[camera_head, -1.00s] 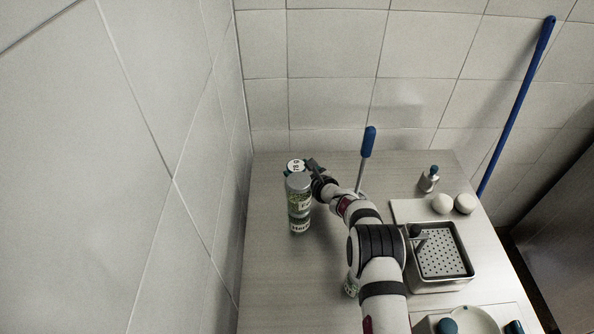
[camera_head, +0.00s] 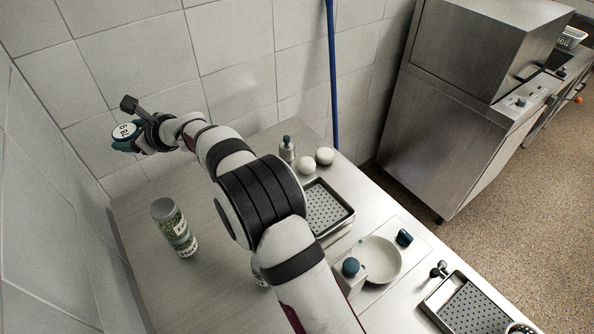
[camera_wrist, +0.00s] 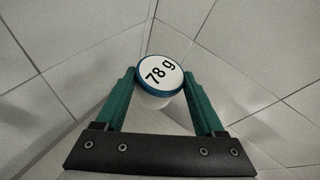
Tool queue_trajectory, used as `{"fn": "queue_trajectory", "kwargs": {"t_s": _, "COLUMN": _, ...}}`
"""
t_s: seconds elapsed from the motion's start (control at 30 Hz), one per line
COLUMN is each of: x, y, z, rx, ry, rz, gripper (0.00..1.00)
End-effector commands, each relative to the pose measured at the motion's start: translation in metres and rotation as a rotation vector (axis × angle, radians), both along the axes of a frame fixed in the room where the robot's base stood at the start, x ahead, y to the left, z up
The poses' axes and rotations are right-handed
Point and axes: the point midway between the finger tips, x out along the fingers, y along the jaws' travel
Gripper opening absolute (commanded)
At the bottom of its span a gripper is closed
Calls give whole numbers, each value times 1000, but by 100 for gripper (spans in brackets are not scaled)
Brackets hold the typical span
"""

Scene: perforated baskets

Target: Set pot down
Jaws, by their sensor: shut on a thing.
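The pot (camera_head: 124,131) is a small white tub with a blue-rimmed lid marked "78 g". In the head view it is at the upper left, raised in front of the tiled wall. My gripper (camera_head: 127,140) is shut on it. In the wrist view the pot (camera_wrist: 160,76) sits between the two green fingers, its lid facing the camera and its lower body partly hidden. No surface shows touching it from below.
A tall printed canister (camera_head: 174,228) stands on the steel table (camera_head: 150,285) at the left. Perforated trays (camera_head: 325,208), a white bowl (camera_head: 378,259), two white round objects and a bottle (camera_head: 287,149) are to the right of my arm. Bare table surrounds the canister.

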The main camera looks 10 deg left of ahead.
Motion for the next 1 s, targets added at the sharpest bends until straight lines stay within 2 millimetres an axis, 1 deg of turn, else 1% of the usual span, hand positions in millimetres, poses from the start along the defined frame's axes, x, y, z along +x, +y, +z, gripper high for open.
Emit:
{"fn": "queue_trajectory", "kwargs": {"t_s": 0.03, "x": 0, "y": 0, "z": 15, "rx": 2, "ry": -5, "rz": 0, "gripper": 14}}
{"fn": "queue_trajectory", "kwargs": {"t_s": 0.1, "x": 0, "y": 0, "z": 31, "rx": 2, "ry": -3, "rz": 0, "gripper": 14}}
{"fn": "queue_trajectory", "kwargs": {"t_s": 0.3, "x": 0, "y": 0, "z": 70, "rx": 3, "ry": -2, "rz": 0, "gripper": 14}}
{"fn": "queue_trajectory", "kwargs": {"t_s": 0.33, "x": 2, "y": -2, "z": 73, "rx": 1, "ry": 0, "rz": -4, "gripper": 14}}
{"fn": "queue_trajectory", "kwargs": {"t_s": 0.47, "x": 20, "y": -24, "z": 70, "rx": -3, "ry": 6, "rz": -39, "gripper": 14}}
{"fn": "queue_trajectory", "kwargs": {"t_s": 0.57, "x": 35, "y": -43, "z": 70, "rx": -5, "ry": 6, "rz": -68, "gripper": 14}}
{"fn": "queue_trajectory", "kwargs": {"t_s": 0.67, "x": 53, "y": -68, "z": 70, "rx": -7, "ry": 8, "rz": -106, "gripper": 14}}
{"fn": "queue_trajectory", "kwargs": {"t_s": 0.77, "x": 74, "y": -101, "z": 70, "rx": -9, "ry": 10, "rz": -154, "gripper": 14}}
{"fn": "queue_trajectory", "kwargs": {"t_s": 0.87, "x": 98, "y": -145, "z": 70, "rx": -11, "ry": 12, "rz": -217, "gripper": 14}}
{"fn": "queue_trajectory", "kwargs": {"t_s": 0.97, "x": 122, "y": -202, "z": 70, "rx": -12, "ry": 14, "rz": -297, "gripper": 14}}
{"fn": "queue_trajectory", "kwargs": {"t_s": 1.0, "x": 132, "y": -230, "z": 69, "rx": -13, "ry": 16, "rz": -337, "gripper": 14}}
